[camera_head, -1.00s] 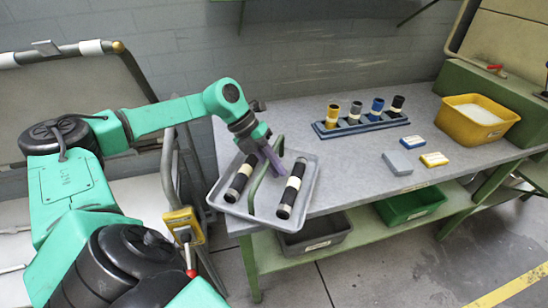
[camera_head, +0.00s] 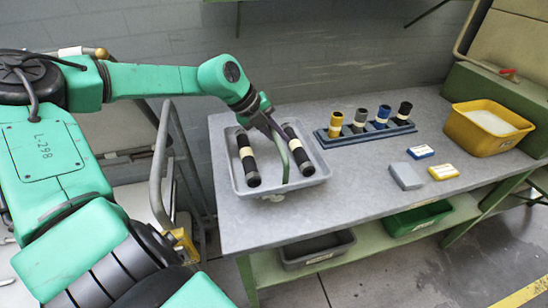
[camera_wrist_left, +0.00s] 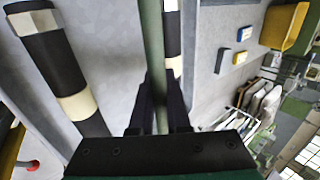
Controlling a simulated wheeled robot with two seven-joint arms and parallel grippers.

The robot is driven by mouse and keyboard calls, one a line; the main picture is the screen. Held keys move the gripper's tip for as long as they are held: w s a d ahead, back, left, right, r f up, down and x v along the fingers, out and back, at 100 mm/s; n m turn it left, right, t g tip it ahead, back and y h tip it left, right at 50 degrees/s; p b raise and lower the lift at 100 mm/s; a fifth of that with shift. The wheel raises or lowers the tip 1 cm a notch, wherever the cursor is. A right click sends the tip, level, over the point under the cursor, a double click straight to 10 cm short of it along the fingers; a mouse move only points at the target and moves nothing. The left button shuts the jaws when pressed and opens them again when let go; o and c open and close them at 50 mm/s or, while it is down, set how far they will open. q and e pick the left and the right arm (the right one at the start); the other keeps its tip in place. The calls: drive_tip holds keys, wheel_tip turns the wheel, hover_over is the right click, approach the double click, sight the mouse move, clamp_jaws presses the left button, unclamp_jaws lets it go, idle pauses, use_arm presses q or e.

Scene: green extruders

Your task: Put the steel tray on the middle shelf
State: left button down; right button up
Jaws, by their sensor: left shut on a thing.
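The grey steel tray (camera_head: 310,181) is at the left end of the workbench top. It carries two black rollers with cream bands, a left one (camera_head: 248,163) and a right one (camera_head: 299,150), and has a green bar handle (camera_head: 284,160) across its middle. My left gripper (camera_head: 270,128) is shut on this handle from above; the left wrist view shows the fingers (camera_wrist_left: 160,100) around the green bar (camera_wrist_left: 153,45). I cannot tell whether the tray touches the bench or hangs just above it. My right gripper is not in view.
A green shelf (camera_head: 268,270) under the bench holds a grey bin (camera_head: 318,253) and a green bin (camera_head: 418,220). On the bench are a blue rack (camera_head: 365,135) of rollers, small boxes (camera_head: 406,176) and a yellow bin (camera_head: 480,140). The bench front centre (camera_head: 350,200) is clear.

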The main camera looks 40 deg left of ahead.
sight(272, 156)
use_arm(q)
wheel_tip(272, 156, down, 8)
drive_tip(key=shift+w+f+p, duration=0.1)
drive_tip(key=shift+f+p, duration=0.15)
drive_tip(key=shift+p, duration=0.05)
drive_tip(key=shift+f, duration=0.1)
drive_tip(key=c, duration=0.9)
unclamp_jaws()
